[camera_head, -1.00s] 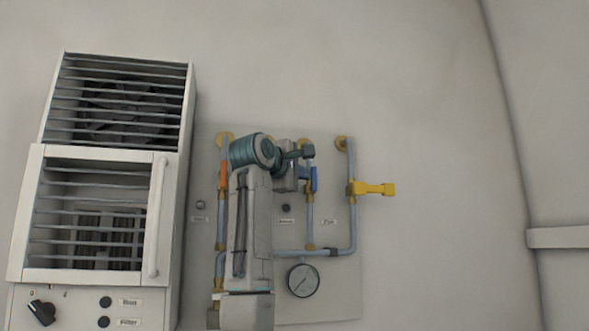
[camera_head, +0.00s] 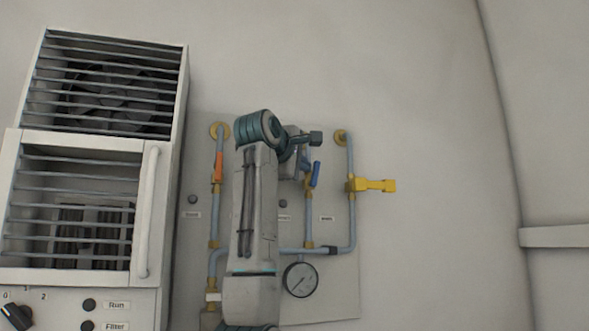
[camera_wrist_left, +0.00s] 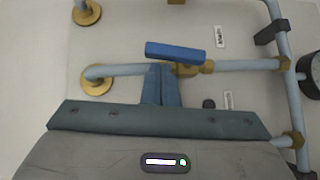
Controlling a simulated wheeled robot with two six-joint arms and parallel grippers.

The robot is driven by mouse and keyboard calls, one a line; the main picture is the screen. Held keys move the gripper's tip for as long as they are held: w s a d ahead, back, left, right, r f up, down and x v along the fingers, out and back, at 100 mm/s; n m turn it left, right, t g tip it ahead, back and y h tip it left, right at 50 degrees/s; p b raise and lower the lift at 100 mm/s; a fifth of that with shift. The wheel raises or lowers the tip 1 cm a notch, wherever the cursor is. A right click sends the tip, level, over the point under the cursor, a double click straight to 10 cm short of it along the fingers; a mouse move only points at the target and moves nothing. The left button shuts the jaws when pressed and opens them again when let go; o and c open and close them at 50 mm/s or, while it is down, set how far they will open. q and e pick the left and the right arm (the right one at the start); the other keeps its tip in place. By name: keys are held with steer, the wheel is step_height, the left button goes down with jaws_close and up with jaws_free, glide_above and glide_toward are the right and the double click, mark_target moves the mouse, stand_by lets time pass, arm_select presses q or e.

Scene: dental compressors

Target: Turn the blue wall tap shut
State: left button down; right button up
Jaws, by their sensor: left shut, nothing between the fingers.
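The blue wall tap's handle (camera_head: 316,174) is on the middle pipe, its top leaning slightly right of the pipe's line. In the left wrist view the blue handle (camera_wrist_left: 175,52) lies at a small angle to its pipe. My left gripper (camera_head: 304,168) is at the tap, partly hidden by its own wrist in the head view. In the left wrist view the left gripper's fingers (camera_wrist_left: 161,70) are together and empty, their tips beside the handle's lower edge. I cannot tell whether they touch it. The right gripper is not in view.
An orange handle (camera_head: 218,166) stands along the left pipe. A yellow handle (camera_head: 377,185) sticks out crosswise from the right pipe. A gauge (camera_head: 300,279) sits below. A louvred cabinet (camera_head: 147,215) stands to the left.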

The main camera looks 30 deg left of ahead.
mark_target(319, 163)
arm_select(q)
steer(key=shift+w+d+r, duration=0.2)
steer(key=shift+d, duration=0.3)
steer(key=shift+w+d+r, duration=0.15)
steer(key=shift+w+d, duration=0.05)
steer(key=shift+d, duration=0.3)
steer(key=shift+w+d+r, duration=0.1)
steer(key=shift+d, duration=0.15)
steer(key=shift+w, duration=0.25)
steer(key=shift+w+d, duration=0.1)
steer(key=shift+w, duration=0.25)
steer(key=shift+w+d+f+m+g+p, duration=0.5)
steer(key=shift+w+d+m+g+p, duration=0.2)
steer(key=shift+w+d+m+g, duration=0.15)
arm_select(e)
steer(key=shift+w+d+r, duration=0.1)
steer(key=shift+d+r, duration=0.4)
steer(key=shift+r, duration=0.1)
arm_select(q)
steer(key=shift+g, duration=0.25)
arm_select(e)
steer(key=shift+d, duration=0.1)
